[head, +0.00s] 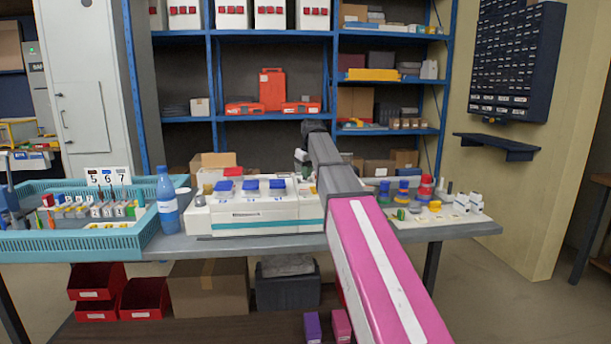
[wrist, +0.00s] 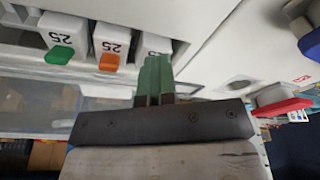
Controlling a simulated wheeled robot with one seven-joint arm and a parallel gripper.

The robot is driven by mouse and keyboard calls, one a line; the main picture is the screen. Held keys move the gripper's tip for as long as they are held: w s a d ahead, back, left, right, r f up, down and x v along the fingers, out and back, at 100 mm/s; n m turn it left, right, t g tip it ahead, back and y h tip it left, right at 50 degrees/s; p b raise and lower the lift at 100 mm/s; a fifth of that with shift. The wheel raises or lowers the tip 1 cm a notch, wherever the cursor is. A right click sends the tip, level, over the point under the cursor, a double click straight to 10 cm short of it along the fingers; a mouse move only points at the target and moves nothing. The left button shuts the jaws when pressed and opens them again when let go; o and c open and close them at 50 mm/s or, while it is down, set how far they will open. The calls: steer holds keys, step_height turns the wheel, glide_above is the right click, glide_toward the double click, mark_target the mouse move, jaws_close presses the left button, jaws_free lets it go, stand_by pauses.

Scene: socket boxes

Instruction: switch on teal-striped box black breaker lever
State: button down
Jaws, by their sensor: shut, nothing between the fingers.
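The teal-striped box (head: 262,226) is a white box on the table, with blue-lidded sockets on top and a teal band along its front. In the wrist view, white breakers marked 25 sit in a recess of a white housing: one with a green lever (wrist: 58,54), one with an orange lever (wrist: 109,61). A third white breaker (wrist: 152,44) stands beside them; its lever is hidden by my fingers. I cannot make out a black lever. My gripper (wrist: 154,77) is shut and empty, its green fingertips at the third breaker; contact cannot be told.
A blue bottle (head: 167,202) stands left of the box, beside a teal crate (head: 75,243). A board (head: 440,222) with coloured pieces lies to the right. Shelves stand behind.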

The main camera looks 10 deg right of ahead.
steer(key=shift+s+f, duration=0.2)
steer(key=shift+f, duration=0.55)
steer(key=shift+w+r, duration=0.15)
steer(key=shift+w, duration=1.1)
steer(key=shift+s, duration=0.15)
steer(key=shift+w+a+v, duration=0.15)
steer(key=shift+v, duration=1.3)
steer(key=shift+w+a+v, duration=0.15)
steer(key=shift+v, duration=1.25)
steer(key=shift+r, duration=0.1)
steer(key=shift+a, duration=0.1)
